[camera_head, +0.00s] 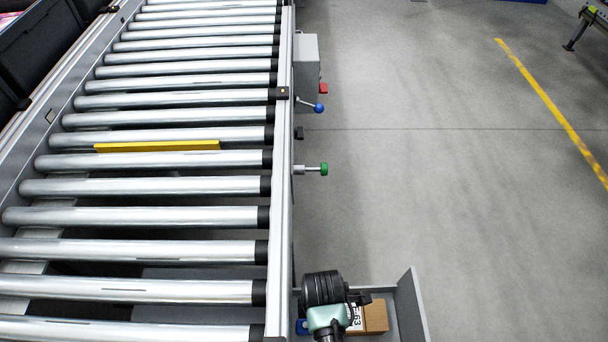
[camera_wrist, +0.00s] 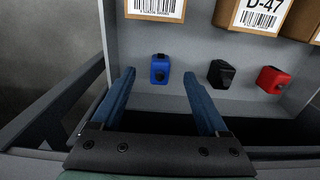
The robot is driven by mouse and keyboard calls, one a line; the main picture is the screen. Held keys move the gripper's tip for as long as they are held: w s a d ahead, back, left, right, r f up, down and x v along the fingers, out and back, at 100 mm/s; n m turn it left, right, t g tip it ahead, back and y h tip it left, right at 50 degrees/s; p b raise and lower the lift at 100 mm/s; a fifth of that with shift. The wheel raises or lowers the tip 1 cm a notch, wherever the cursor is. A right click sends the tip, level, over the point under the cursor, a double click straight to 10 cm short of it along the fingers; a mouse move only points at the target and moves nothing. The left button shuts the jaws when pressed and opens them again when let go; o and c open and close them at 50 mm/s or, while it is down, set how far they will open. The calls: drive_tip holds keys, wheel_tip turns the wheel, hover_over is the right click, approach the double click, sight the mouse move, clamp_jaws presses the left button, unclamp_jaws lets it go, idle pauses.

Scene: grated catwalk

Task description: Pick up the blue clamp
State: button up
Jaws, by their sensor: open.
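The blue clamp (camera_wrist: 160,70) is a small blue block with a dark knob, on the grey surface of a shelf or tray (camera_wrist: 195,45). In the wrist view it appears between the two blue fingers of my gripper (camera_wrist: 158,76), beyond their tips. The fingers are spread apart with nothing held. In the head view my wrist is at the bottom, over the grey tray (camera_head: 412,302) beside the conveyor; the fingers cannot be made out there. A small blue patch shows left of my wrist, but I cannot tell what it is.
A black clamp (camera_wrist: 221,74) and a red clamp (camera_wrist: 270,79) sit right of the blue one. Labelled cardboard boxes (camera_wrist: 258,17) stand behind them. The roller conveyor (camera_head: 150,215) with a yellow strip (camera_head: 157,146) fills the left. Open floor (camera_head: 420,180) lies right.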

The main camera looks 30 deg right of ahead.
sight(306, 327)
wheel_tip(306, 327, down, 3)
drive_tip(key=shift+f+b, duration=0.2)
drive_tip(key=shift+b, duration=0.2)
drive_tip(key=f, duration=0.1)
drive_tip(key=f+b, duration=0.1)
drive_tip(key=f, duration=0.1)
drive_tip(key=f+b, duration=0.1)
drive_tip(key=f, duration=0.1)
drive_tip(key=shift+a+f, duration=0.15)
drive_tip(key=shift+a, duration=0.2)
drive_tip(key=shift+w, duration=0.1)
clamp_jaws()
